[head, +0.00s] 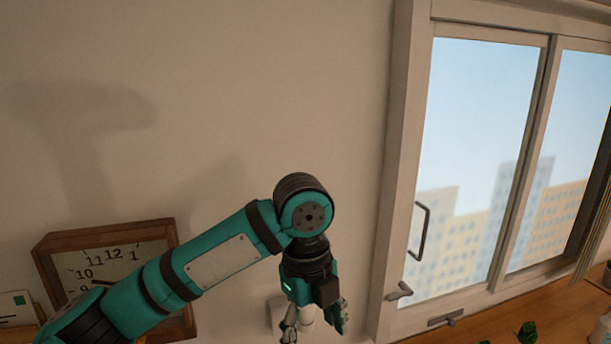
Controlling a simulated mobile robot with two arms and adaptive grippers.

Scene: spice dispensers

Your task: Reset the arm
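My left arm comes in from the lower left, and its gripper (314,328) hangs down in front of the wall at the bottom of the head view. Its two fingers are spread apart, and the tips are close to the picture's lower edge. A pale object (307,316) shows between and behind the fingers. I cannot tell what it is, and nothing shows the fingers closed on it. My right gripper is out of view.
A wooden-framed clock (110,238) is partly hidden behind my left arm. A white-framed window (487,150) with handles is at the right. A wooden surface (490,328) with green leafy bits (527,331) lies below it. The wall above the arm is clear.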

